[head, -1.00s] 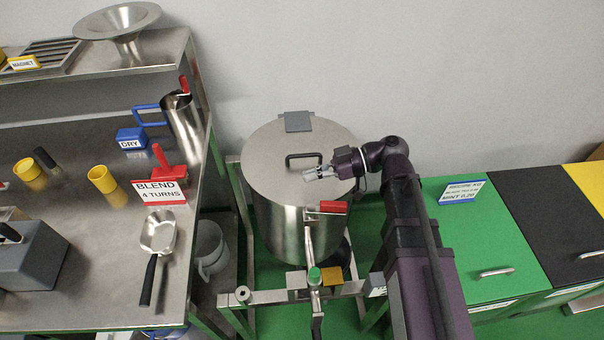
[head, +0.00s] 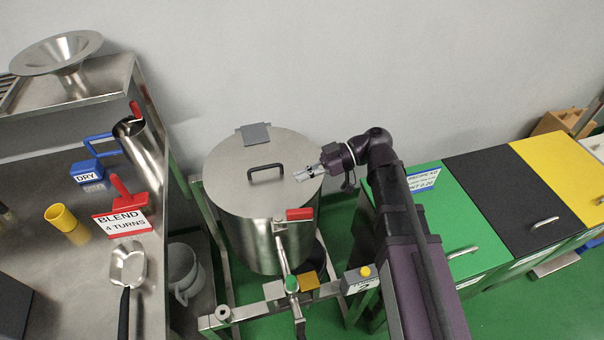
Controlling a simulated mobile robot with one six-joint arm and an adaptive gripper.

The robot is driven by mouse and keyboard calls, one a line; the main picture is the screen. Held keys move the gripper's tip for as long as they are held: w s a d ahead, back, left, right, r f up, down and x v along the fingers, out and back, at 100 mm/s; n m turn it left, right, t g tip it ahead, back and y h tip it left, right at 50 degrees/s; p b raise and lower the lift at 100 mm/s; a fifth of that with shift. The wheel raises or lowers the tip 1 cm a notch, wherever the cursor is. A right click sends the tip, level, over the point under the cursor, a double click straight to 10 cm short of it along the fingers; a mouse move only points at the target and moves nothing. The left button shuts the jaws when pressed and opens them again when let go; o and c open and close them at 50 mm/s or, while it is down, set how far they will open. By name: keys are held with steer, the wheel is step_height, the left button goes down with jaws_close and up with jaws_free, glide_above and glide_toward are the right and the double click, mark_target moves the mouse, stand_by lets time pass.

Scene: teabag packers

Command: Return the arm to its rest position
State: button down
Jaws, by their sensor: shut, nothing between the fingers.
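My gripper (head: 298,177) is shut and empty at the end of my dark purple arm. In the head view it shows over the right part of the lid of a steel drum (head: 250,235), to the right of the lid's black handle (head: 266,170). I cannot tell its exact height above the lid. My arm is bent at the elbow and comes up from the lower right. The lid lies shut on the drum.
A steel bench (head: 60,165) stands at the left with a scoop (head: 128,264), a yellow cup (head: 62,219), a steel jug (head: 140,150) and a red BLEND sign (head: 121,223). Green (head: 440,200), black (head: 505,187) and yellow (head: 565,165) bins stand at the right. A wall closes the back.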

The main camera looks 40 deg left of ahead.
stand_by(0.3)
steer(key=w+d+f+m+t+h, duration=0.1)
steer(key=w+d+f+m+t, duration=0.3)
steer(key=d, duration=0.4)
steer(key=w+d+f+m+t, duration=0.2)
steer(key=w+d+f+m, duration=0.1)
steer(key=w+d+m, duration=0.35)
steer(key=w+d+f+m+t+h, duration=0.1)
steer(key=w+d+f+m+t, duration=0.3)
steer(key=d, duration=0.4)
steer(key=w+d+f+m+t+h, duration=0.1)
steer(key=d+m+h, duration=0.2)
steer(key=d, duration=1)
steer(key=w+d+f+m+t+h, duration=0.1)
steer(key=w+d+f+m+h, duration=0.1)
steer(key=d+m, duration=0.7)
steer(key=d+h, duration=0.1)
steer(key=d, duration=0.2)
steer(key=shift+d+t, duration=0.4)
steer(key=shift+f, duration=0.1)
